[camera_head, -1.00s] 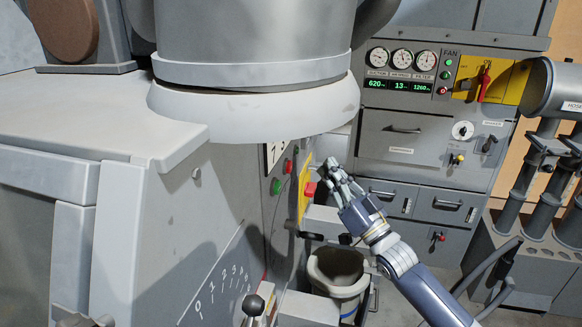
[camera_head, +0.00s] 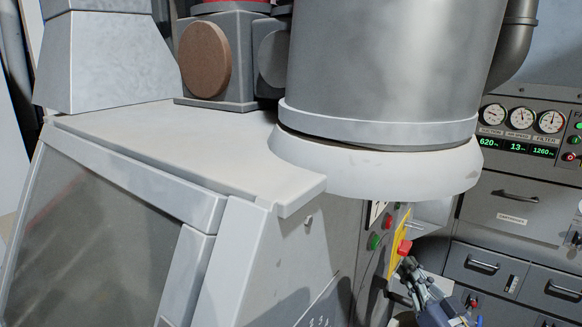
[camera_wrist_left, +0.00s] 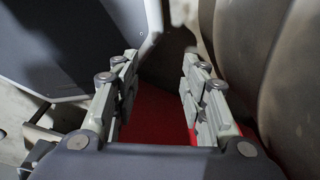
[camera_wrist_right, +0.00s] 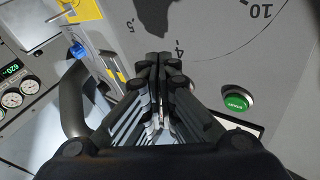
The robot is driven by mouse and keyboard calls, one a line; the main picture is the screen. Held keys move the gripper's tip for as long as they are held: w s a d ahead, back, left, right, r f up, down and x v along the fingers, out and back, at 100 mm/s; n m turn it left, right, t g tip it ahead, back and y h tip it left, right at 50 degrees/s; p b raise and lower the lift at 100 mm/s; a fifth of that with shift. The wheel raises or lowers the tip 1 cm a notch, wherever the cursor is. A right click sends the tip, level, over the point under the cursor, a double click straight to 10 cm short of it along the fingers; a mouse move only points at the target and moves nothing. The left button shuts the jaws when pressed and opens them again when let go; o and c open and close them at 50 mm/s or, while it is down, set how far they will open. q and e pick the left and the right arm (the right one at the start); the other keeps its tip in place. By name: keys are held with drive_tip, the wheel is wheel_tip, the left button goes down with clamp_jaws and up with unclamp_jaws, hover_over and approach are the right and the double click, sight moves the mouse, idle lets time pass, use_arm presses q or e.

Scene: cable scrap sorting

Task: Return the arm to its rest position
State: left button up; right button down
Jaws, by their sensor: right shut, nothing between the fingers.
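My right gripper (camera_head: 408,265) shows at the lower right of the head view. Its fingers are together and empty, close in the picture to a red button (camera_head: 404,247) on a yellow plate; I cannot tell whether they touch it. In the right wrist view the closed fingers (camera_wrist_right: 163,62) point towards a grey panel with printed numbers, with a green button (camera_wrist_right: 237,103) to their right. My left gripper shows only in the left wrist view (camera_wrist_left: 158,70). Its two fingers are apart, with a red surface behind the gap and nothing held.
A large grey machine (camera_head: 150,165) with a wide metal cylinder (camera_head: 390,70) fills much of the head view. A cabinet with gauges (camera_head: 522,118) and drawers (camera_head: 482,265) stands at the right. In the right wrist view a dark curved handle (camera_wrist_right: 72,100) is left of the fingers.

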drive_tip(key=s+a+f+g+h, duration=0.1)
drive_tip(key=s+a+f+g, duration=0.25)
drive_tip(key=s+f, duration=0.45)
drive_tip(key=s+a+f+g+h, duration=0.25)
drive_tip(key=s+f+g, duration=0.25)
drive_tip(key=f, duration=0.5)
drive_tip(key=s+a+f+n+g, duration=0.1)
drive_tip(key=s+f+g, duration=0.25)
drive_tip(key=s, duration=0.75)
drive_tip(key=s+a+f+n+g, duration=0.1)
drive_tip(key=s+f+g, duration=0.25)
drive_tip(key=s, duration=0.65)
wheel_tip(320, 180, down, 27)
drive_tip(key=s+g, duration=0.2)
drive_tip(key=s+d+f+g+h, duration=0.1)
drive_tip(key=s+d+f, duration=0.2)
drive_tip(key=s+f, duration=1.1)
drive_tip(key=shift+s+d+f, duration=0.15)
drive_tip(key=shift+s+f, duration=0.15)
drive_tip(key=shift+s, duration=0.9)
